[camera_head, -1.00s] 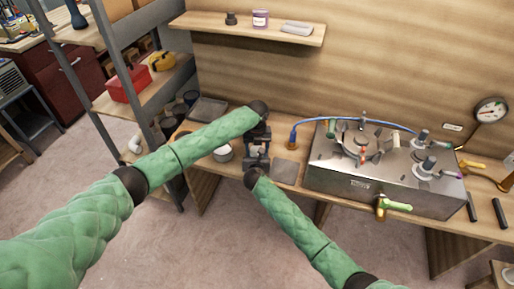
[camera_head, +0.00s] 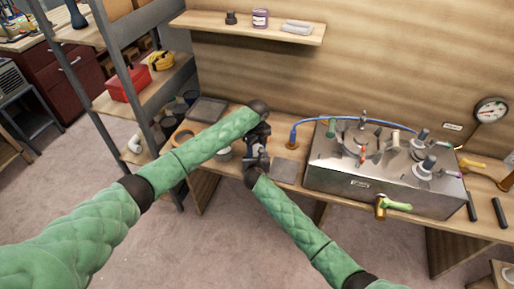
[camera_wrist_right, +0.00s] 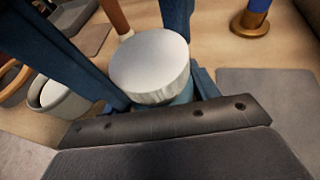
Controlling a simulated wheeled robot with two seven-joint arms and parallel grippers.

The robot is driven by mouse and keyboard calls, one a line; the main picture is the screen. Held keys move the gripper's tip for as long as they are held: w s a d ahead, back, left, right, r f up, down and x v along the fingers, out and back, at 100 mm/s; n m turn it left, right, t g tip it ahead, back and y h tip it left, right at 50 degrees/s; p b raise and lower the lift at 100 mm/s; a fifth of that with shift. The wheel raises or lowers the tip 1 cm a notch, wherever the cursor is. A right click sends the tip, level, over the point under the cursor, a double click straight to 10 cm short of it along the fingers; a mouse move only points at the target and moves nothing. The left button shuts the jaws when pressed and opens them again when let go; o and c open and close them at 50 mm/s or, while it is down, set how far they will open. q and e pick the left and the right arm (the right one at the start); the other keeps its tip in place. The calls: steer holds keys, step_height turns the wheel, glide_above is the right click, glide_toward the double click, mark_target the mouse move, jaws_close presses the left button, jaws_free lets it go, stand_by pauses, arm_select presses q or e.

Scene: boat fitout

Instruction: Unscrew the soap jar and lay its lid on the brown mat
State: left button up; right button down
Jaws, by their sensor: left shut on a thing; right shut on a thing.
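The soap jar's round white lid (camera_wrist_right: 150,65), with a ribbed side, shows large in the right wrist view. A little of the teal jar body (camera_wrist_right: 180,96) shows below it. My left gripper (camera_head: 258,146) reaches down from above, its dark blue fingers beside and behind the lid, shut on it as far as I can see. My right gripper (camera_head: 257,160) comes in low from the front, shut around the jar body.
A whitish cup (camera_head: 224,154) stands left of the grippers, partly hidden by my left arm. A wooden ring (camera_head: 182,138) and a dark tray (camera_head: 208,109) lie farther left. A blue hose's brass base (camera_head: 292,145) and a metal box (camera_head: 385,180) stand to the right.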

arm_select(q)
steer(key=o, duration=1.1)
steer(key=shift+c, duration=0.2)
steer(key=shift+r, duration=0.1)
